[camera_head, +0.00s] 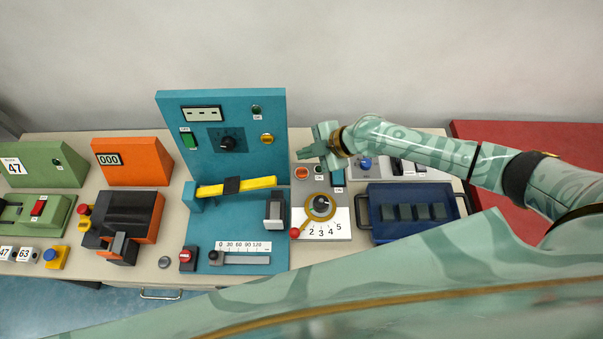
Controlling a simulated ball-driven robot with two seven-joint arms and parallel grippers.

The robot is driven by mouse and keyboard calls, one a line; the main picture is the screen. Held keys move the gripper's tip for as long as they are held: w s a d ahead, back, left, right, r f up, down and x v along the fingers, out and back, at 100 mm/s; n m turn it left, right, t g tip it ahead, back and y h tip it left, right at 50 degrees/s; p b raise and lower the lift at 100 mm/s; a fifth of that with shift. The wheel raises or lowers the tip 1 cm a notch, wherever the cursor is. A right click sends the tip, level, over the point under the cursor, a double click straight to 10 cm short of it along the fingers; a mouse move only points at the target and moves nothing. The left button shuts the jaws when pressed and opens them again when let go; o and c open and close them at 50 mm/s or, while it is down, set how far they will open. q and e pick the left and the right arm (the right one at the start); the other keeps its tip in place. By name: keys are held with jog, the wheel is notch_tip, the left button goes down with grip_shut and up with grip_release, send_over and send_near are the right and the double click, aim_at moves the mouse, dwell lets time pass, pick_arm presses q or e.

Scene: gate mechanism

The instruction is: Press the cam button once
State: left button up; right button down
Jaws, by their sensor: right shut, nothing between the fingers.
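My right gripper (304,154) is pale green and shut, with nothing in it. It is at the back of the grey dial panel (340,226), its fingertips toward the teal board. In the picture the tips show just above an orange-red button (302,173) on that panel; I cannot tell the height between them. A small dark button (319,169) sits to the right of the orange one, below the gripper. My left gripper is not in view.
A teal board (215,165) with a yellow bar (255,184) stands left of the gripper. A dark blue tray (410,188) and a blue button (366,163) are to the right. Orange (140,170) and green (50,178) units stand further left. My large arm link crosses the front.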

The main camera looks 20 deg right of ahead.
aim_at(306, 173)
notch_tip(306, 173, down, 5)
jog(key=b, duration=0.3)
jog(key=shift+f+b, duration=0.15)
jog(key=shift+b, duration=0.25)
jog(key=shift+f+b, duration=0.25)
jog(key=shift+b, duration=0.05)
dwell(1.2)
jog(key=shift+f+b, duration=0.35)
jog(key=shift+b, duration=0.15)
jog(key=shift+f+b, duration=0.45)
jog(key=shift+b, duration=0.1)
dwell(0.6)
jog(key=shift+r, duration=0.1)
jog(key=shift+r+p, duration=0.65)
jog(key=shift+r, duration=0.15)
